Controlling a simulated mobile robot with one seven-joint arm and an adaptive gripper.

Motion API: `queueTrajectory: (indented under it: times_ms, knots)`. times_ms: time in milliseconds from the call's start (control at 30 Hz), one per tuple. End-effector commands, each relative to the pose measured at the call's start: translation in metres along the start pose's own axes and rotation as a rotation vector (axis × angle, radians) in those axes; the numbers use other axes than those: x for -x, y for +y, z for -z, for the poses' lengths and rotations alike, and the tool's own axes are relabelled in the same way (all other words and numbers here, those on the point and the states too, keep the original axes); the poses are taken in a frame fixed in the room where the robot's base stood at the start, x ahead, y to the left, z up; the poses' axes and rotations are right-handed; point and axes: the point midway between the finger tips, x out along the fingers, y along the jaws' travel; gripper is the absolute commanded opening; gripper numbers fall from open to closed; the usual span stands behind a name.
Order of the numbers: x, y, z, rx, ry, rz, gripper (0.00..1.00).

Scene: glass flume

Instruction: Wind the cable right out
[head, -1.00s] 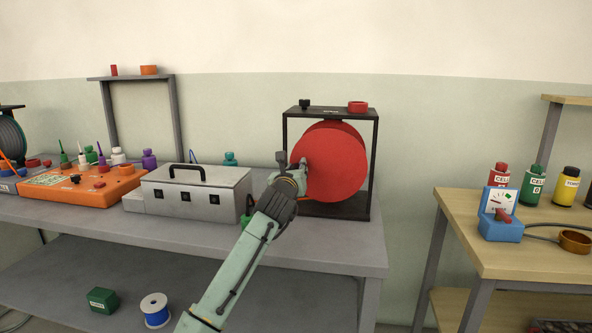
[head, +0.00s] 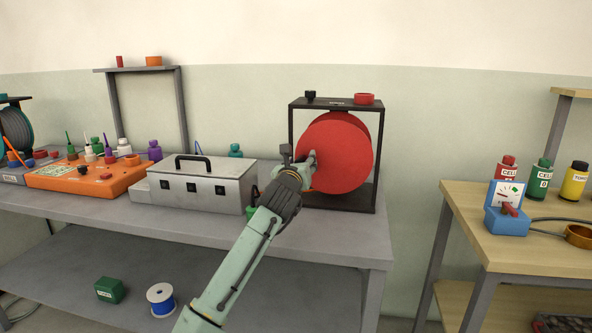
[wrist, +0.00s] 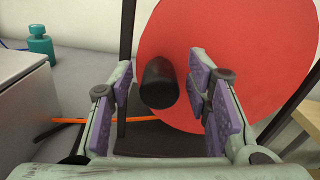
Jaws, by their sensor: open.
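A cable reel with a red drum (head: 345,150) stands in a black frame (head: 376,150) on the grey bench. In the wrist view the red disc (wrist: 240,60) fills the upper right. A black crank handle (wrist: 158,84) sticks out from the disc towards the camera. My gripper (head: 299,156) is at the left side of the drum. In the wrist view my gripper (wrist: 162,75) is open, with one purple-padded finger on each side of the handle and a gap to each. An orange cable (wrist: 68,121) runs out low to the left. The disc hides any cable wound behind it.
A grey metal case (head: 205,187) stands on the bench left of the reel, with a teal bottle (wrist: 39,46) behind it. An orange panel (head: 85,175) lies farther left. A wooden table (head: 470,240) with bottles and a blue meter stands right, across a gap.

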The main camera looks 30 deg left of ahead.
Motion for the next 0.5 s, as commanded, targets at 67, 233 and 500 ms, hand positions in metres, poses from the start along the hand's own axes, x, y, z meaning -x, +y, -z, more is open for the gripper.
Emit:
queueTrajectory:
  times_ms: [67,233,500]
  knots:
    - [0.016,0.001,-0.001,0.000,-0.003,-0.001,0.45]
    - [0.053,0.001,-0.001,0.000,-0.004,-0.001,0.45]
    - [0.097,0.001,-0.001,-0.001,-0.003,-0.001,0.45]
